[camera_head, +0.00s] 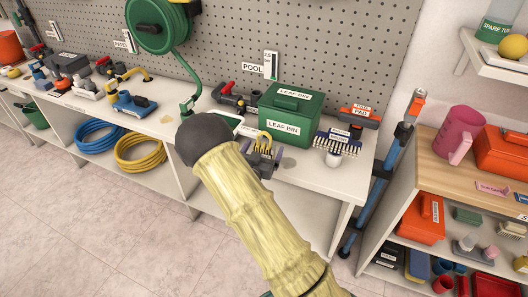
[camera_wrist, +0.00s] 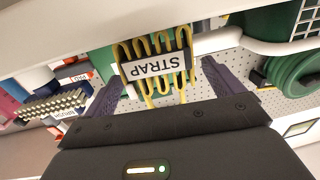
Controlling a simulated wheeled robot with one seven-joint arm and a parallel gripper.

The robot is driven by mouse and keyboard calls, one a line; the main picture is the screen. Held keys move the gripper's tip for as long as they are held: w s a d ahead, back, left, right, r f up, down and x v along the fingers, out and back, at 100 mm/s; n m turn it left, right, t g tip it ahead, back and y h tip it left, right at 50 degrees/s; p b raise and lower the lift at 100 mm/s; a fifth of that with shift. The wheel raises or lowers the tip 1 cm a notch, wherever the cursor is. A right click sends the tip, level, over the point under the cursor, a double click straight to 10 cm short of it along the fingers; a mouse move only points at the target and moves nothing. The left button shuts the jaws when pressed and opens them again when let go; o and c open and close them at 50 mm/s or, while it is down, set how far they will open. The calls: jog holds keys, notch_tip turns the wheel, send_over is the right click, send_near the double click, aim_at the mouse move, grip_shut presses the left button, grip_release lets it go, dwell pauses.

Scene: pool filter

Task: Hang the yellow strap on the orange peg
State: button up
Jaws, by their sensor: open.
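The yellow strap (camera_wrist: 183,68) is a bundle of several loops with a white STRAP label, upside down in the wrist view. It lies between the two purple fingers of my gripper (camera_wrist: 163,75), which are spread apart with visible room on both sides. In the head view the strap's yellow loop (camera_head: 264,139) shows at the bench front, just beyond my gripper (camera_head: 262,160). My arm hides part of that area. I cannot make out an orange peg in either view.
A green leaf bin (camera_head: 291,112) stands close behind the strap. A bristled brush (camera_head: 338,143) lies to its right. A blue pole (camera_head: 385,165) leans beyond the bench's right end. A hose reel (camera_head: 160,22) hangs on the pegboard (camera_head: 310,30).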

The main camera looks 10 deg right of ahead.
jog(key=shift+w+d, duration=0.25)
jog(key=shift+w, duration=0.2)
jog(key=c, duration=1.1)
